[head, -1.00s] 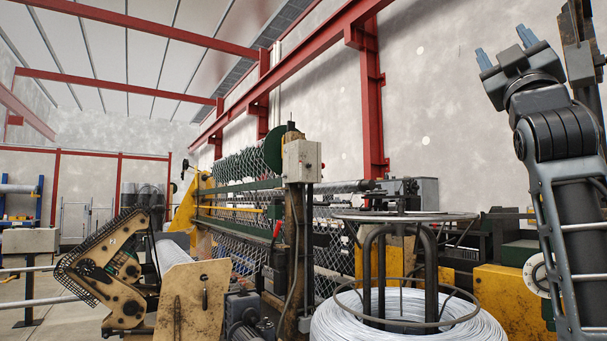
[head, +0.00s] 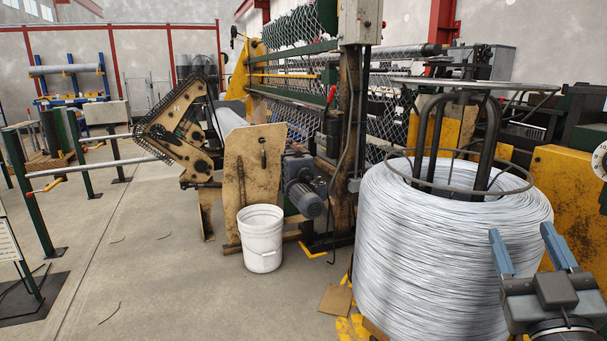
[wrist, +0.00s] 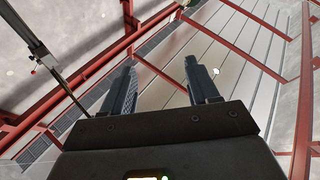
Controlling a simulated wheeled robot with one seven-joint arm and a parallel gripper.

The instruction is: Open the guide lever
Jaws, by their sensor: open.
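I cannot tell for sure which part is the guide lever. A short dark lever (head: 263,154) stands on the worn tan panel (head: 247,178) at the machine's front. My gripper (head: 523,232) is at the lower right of the head view, in front of the wire coil. Its fingers are apart and empty, and far from all of these. In the wrist view my gripper (wrist: 160,68) points up at roof beams; no lever shows there.
A large wire coil (head: 440,255) stands on the right, between my gripper and the machine. A white bucket (head: 261,240) stands on the floor before the tan panel. A chain-guarded arm (head: 172,125) juts out left. Open concrete floor (head: 150,275) lies at lower left.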

